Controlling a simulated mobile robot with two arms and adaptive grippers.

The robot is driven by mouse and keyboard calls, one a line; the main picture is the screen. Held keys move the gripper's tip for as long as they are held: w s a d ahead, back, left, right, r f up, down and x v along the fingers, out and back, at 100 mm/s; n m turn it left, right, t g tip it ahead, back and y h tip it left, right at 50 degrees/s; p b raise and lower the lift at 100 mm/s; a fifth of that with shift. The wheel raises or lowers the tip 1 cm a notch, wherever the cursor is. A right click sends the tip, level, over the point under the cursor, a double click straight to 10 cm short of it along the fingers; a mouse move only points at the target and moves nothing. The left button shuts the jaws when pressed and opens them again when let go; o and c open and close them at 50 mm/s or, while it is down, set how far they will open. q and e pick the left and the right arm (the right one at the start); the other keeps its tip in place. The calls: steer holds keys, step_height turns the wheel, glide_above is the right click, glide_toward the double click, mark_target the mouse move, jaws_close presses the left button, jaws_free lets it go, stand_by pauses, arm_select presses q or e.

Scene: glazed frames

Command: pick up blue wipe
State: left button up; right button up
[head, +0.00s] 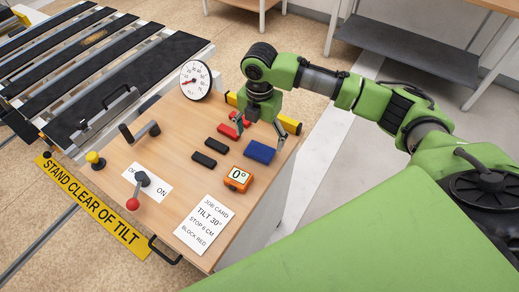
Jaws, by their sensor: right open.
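The blue wipe (259,151) is a dark blue, flat rectangular piece lying on the wooden panel top, near its right edge. My right gripper (261,137) points down over the panel, just behind and above the wipe in the picture. Its fingers are spread apart, with nothing between them that I can make out. Whether a fingertip touches the wipe cannot be told. My left gripper is not in view.
Red blocks (227,131) and black blocks (217,145) lie left of the wipe. An orange angle display (238,179) reading 0° and a job card (205,224) are nearer. A yellow-black bar (288,124) lies behind; a round gauge (195,80) stands farther back.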

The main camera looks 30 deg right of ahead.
mark_target(260, 150)
step_height(260, 150, down, 2)
steer(key=shift+f+p, duration=0.25)
steer(key=shift+p, duration=0.5)
step_height(260, 150, down, 2)
steer(key=shift+f+p, duration=0.15)
steer(key=shift+p, duration=0.15)
steer(key=shift+w+f, duration=0.1)
steer(key=shift+f, duration=0.4)
steer(key=shift+c, duration=0.7)
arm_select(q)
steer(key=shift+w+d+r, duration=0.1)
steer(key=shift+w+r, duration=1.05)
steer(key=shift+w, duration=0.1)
arm_select(e)
steer(key=c, duration=0.9)
